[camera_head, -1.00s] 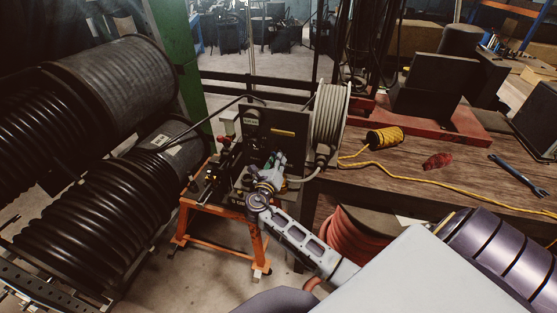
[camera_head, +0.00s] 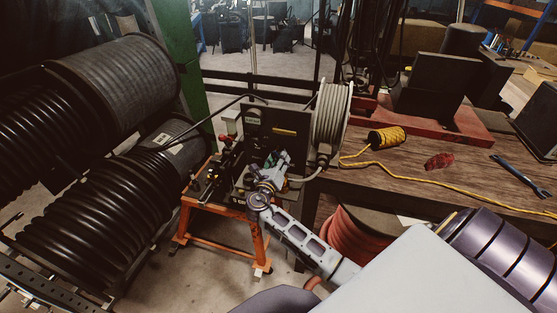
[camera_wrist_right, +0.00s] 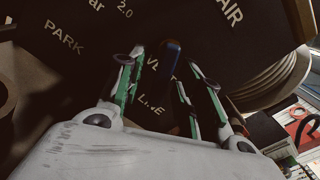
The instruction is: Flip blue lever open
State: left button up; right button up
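In the right wrist view, a dark blue lever (camera_wrist_right: 171,58) stands up against a black panel (camera_wrist_right: 75,65) with white lettering. My right gripper (camera_wrist_right: 167,66) is open, with its green-padded fingers on either side of the lever. A gap shows on the left; I cannot tell whether either finger touches it. In the head view, my right gripper (camera_head: 272,168) is at the front of the crimper machine (camera_head: 270,122), which stands on an orange stand (camera_head: 258,243). The lever is too small and covered to make out there. My left gripper is not in view.
A hose reel (camera_head: 330,113) stands right of the machine, beside a wooden bench (camera_head: 440,176) with a yellow cord spool (camera_head: 386,138) and a blue wrench (camera_head: 518,175). Large black hose coils (camera_head: 85,220) fill the left. Floor is free in front of the stand.

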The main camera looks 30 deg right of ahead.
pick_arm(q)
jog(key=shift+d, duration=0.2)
pick_arm(e)
jog(key=v, duration=1.2)
